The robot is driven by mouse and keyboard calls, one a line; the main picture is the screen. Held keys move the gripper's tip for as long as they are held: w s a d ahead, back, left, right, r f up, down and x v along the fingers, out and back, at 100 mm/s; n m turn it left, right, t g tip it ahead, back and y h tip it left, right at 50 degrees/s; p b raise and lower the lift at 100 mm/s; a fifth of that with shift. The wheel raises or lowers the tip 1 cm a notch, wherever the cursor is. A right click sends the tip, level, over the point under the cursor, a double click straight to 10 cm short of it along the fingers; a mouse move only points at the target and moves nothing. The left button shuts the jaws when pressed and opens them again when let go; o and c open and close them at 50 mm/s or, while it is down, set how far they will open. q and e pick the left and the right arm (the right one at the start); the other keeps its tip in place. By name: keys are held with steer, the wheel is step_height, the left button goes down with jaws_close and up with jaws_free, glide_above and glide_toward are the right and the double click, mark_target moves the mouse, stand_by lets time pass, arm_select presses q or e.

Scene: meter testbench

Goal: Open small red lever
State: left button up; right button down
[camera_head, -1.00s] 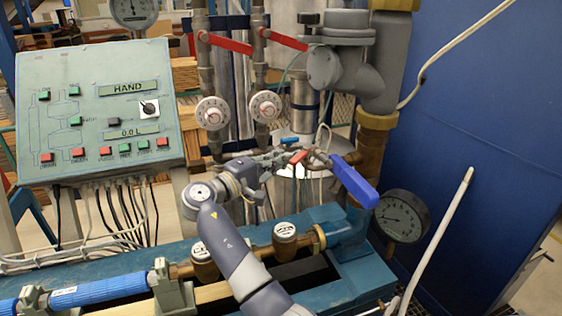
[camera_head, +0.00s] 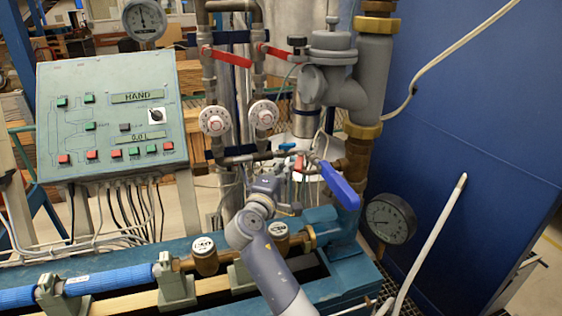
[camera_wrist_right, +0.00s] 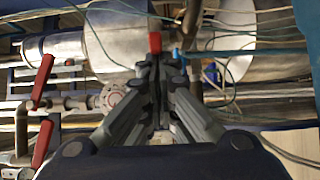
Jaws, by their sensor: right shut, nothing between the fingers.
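The small red lever (camera_head: 298,166) is on the horizontal pipe in the middle of the head view, beside a small blue lever (camera_head: 287,146). In the right wrist view the red lever (camera_wrist_right: 154,42) stands just beyond the fingertips, with the small blue lever (camera_wrist_right: 176,53) to its right. My right gripper (camera_head: 277,174) is just left of the red lever in the head view, its fingers partly hidden. In the wrist view the right gripper (camera_wrist_right: 164,72) is shut and empty. I cannot tell whether it touches the lever. My left gripper is out of view.
A large blue lever (camera_head: 340,186) sits close on the right. Two longer red levers (camera_head: 228,57) (camera_head: 275,52) and two white dials (camera_head: 214,121) (camera_head: 263,114) are above. A control panel (camera_head: 112,115) stands left, a pressure gauge (camera_head: 390,218) right. Pipes crowd the gripper.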

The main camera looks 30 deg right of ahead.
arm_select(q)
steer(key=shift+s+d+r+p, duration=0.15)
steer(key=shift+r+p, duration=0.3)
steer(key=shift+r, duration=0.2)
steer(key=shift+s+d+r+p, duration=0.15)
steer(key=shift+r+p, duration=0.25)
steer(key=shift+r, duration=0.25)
arm_select(e)
steer(key=shift+s+d+n+t+y, duration=0.4)
steer(key=shift+s+d+t+y, duration=0.1)
steer(key=shift+s, duration=0.15)
steer(key=shift+s+d+n+t+y, duration=0.4)
steer(key=shift+s+d, duration=0.05)
steer(key=shift+s, duration=0.3)
steer(key=shift+f, duration=0.1)
